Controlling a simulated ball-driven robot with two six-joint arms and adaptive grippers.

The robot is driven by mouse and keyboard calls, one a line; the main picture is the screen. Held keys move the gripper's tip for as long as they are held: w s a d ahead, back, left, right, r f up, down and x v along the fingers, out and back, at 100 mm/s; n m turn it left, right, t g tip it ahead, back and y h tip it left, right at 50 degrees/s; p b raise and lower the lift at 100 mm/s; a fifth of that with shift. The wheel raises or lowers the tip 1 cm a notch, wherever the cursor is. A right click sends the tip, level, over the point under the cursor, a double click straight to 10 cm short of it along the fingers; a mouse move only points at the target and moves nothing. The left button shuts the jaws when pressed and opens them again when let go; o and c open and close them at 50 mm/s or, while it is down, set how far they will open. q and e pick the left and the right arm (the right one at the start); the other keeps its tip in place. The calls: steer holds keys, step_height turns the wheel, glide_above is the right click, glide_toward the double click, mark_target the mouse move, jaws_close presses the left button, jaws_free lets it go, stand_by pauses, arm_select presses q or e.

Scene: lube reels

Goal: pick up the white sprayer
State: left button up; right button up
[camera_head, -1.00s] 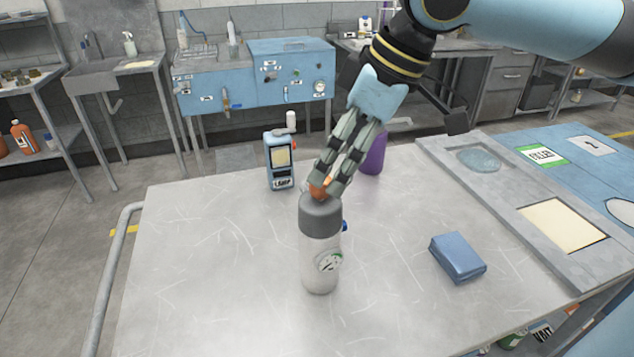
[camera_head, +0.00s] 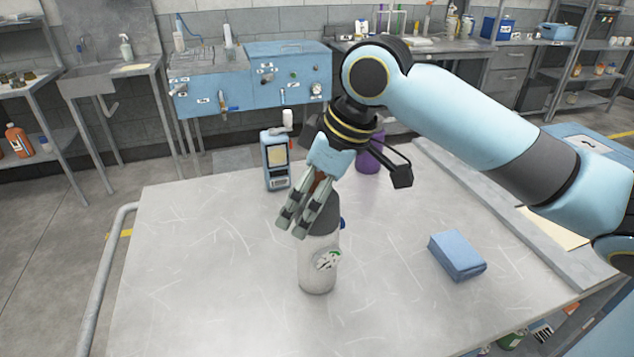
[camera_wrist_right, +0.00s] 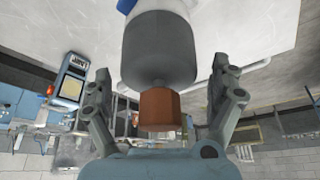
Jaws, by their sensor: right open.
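The white sprayer (camera_head: 318,262) stands upright on the metal table, with a grey shoulder (camera_head: 324,216), a blue part at its side and a green-marked label. My right gripper (camera_head: 293,222) is at its top, and its fingers hide part of the neck in the head view. In the right wrist view the sprayer's grey shoulder (camera_wrist_right: 159,50) and orange-brown cap (camera_wrist_right: 160,108) lie between the two spread fingers (camera_wrist_right: 160,95). There is a gap on each side of the cap. The gripper is open and holds nothing. My left gripper is out of view.
A blue handheld meter (camera_head: 276,160) and a purple bottle (camera_head: 369,155) stand behind the sprayer. A blue box (camera_head: 457,254) lies to its right. The table (camera_head: 200,270) is clear at left and front.

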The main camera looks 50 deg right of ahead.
steer(key=shift+w+f, duration=0.1)
steer(key=shift+f, duration=0.15)
steer(key=c, duration=1.7)
steer(key=shift+c, duration=0.7)
steer(key=shift+r, duration=0.1)
